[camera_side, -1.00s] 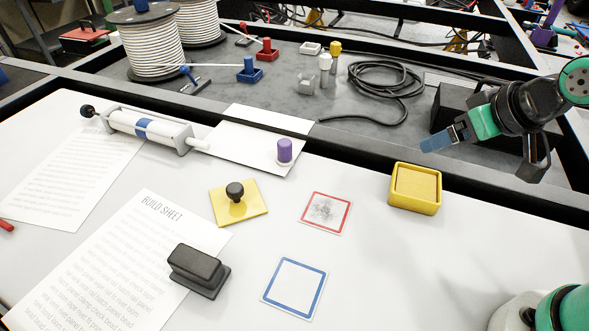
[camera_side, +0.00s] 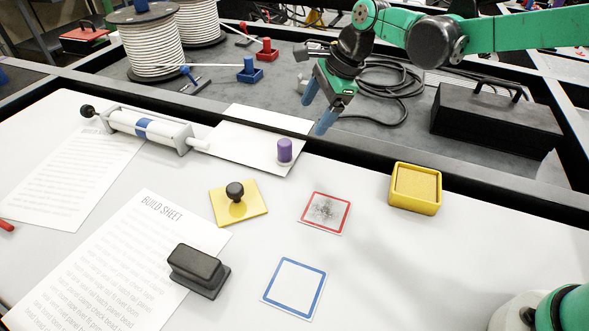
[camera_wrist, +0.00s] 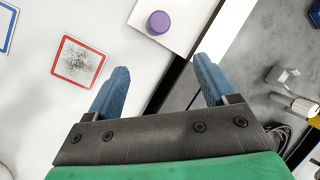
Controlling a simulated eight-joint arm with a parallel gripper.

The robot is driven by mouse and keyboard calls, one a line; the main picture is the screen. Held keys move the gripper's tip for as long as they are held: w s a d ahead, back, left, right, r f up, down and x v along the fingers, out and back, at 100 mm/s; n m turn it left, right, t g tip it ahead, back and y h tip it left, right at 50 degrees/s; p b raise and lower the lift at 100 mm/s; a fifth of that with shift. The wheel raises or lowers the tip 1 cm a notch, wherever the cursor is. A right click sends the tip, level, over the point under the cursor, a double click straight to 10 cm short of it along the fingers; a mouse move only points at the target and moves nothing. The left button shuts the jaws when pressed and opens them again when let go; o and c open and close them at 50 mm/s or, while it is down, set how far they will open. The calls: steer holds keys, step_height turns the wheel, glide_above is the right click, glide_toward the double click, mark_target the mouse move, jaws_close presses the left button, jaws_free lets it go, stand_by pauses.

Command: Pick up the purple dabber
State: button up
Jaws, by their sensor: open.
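The purple dabber (camera_side: 285,150) stands upright on a white sheet, a short cylinder with a purple top and a pale base. In the wrist view its round purple top (camera_wrist: 158,22) shows beyond the fingertips, nearly midway between them. My gripper (camera_side: 322,112) is above and to the right of the dabber in the side view, with blue fingers pointing down. In the wrist view my gripper (camera_wrist: 160,78) has its two fingers wide apart with nothing between them. The dabber is apart from both fingers.
A red-framed card (camera_side: 325,213), a yellow plate with a black knob (camera_side: 236,192) and a yellow box (camera_side: 415,188) lie nearby. A white roller device (camera_side: 148,127) is left of the dabber. A black frame rail (camera_side: 345,160) runs behind it.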

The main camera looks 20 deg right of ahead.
mark_target(286, 142)
steer(key=a+f+m, duration=0.1)
steer(key=w+a+f+m, duration=0.1)
steer(key=f+m, duration=0.1)
steer(key=w+a+f+m+g, duration=0.1)
steer(key=f, duration=0.1)
steer(key=shift+w+a+y, duration=0.1)
steer(key=shift+a+y, duration=0.2)
steer(key=shift+a, duration=0.05)
steer(key=shift+x, duration=2.75)
jaws_close()
